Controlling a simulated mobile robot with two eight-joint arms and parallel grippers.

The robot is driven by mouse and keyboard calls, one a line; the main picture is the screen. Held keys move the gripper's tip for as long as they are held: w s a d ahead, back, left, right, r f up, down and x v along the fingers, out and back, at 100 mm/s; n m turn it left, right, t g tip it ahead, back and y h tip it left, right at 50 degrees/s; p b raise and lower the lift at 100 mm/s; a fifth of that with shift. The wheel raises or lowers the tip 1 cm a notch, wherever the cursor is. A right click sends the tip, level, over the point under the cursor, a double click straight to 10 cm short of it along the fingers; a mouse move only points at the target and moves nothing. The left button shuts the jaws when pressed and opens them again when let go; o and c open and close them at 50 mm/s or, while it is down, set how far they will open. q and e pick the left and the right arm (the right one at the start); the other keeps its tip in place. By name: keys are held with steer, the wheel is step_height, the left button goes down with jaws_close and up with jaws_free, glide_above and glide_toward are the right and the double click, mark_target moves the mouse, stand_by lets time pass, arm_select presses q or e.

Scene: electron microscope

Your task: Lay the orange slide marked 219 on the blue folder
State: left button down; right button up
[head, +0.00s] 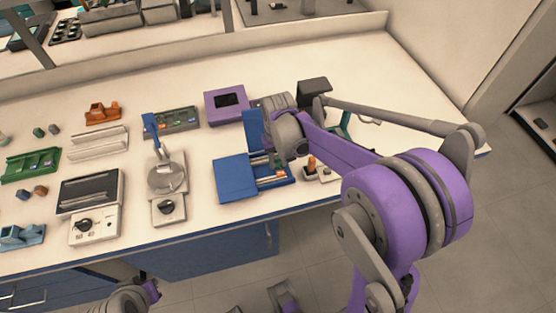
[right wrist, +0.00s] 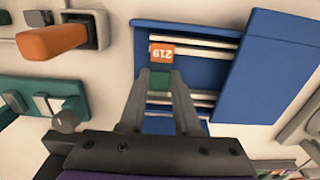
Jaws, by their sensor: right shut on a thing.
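The blue folder (head: 236,179) lies open near the table's front edge. In the right wrist view its plain blue panel (right wrist: 262,70) is on the right, and its tray with white rails is under my gripper. The orange label end of slide 219 (right wrist: 161,53) shows over the tray, its number upside down. My right gripper (right wrist: 163,72) is shut on this slide, with a green patch between the fingers. Whether the slide touches the tray I cannot tell. In the head view my right wrist partly covers the tray. Part of my left arm (head: 148,289) shows at the bottom; its fingers are unclear.
An orange-handled item (right wrist: 55,40) and a teal rack (right wrist: 45,105) stand beside the folder. A purple box (head: 226,105) is behind it, and a grey device with a round plate (head: 166,177) stands left.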

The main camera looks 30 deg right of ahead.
steer(key=o, duration=0.9)
steer(key=shift+r, duration=0.1)
step_height(320, 180, up, 11)
steer(key=shift+f+p, duration=0.15)
steer(key=shift+p, duration=0.5)
steer(key=s+a+n+t+p, duration=0.1)
steer(key=s+a+p, duration=0.1)
steer(key=s, duration=0.3)
steer(key=s+a+r+t+p, duration=0.1)
steer(key=s+a+t, duration=0.1)
steer(key=s, duration=0.3)
steer(key=s+a+n+t+p, duration=0.1)
steer(key=s+a+t+p, duration=0.1)
steer(key=s, duration=0.3)
steer(key=shift+s+a+r+n+p, duration=0.2)
steer(key=shift+s+a+n+p, duration=0.1)
steer(key=shift+a, duration=0.15)
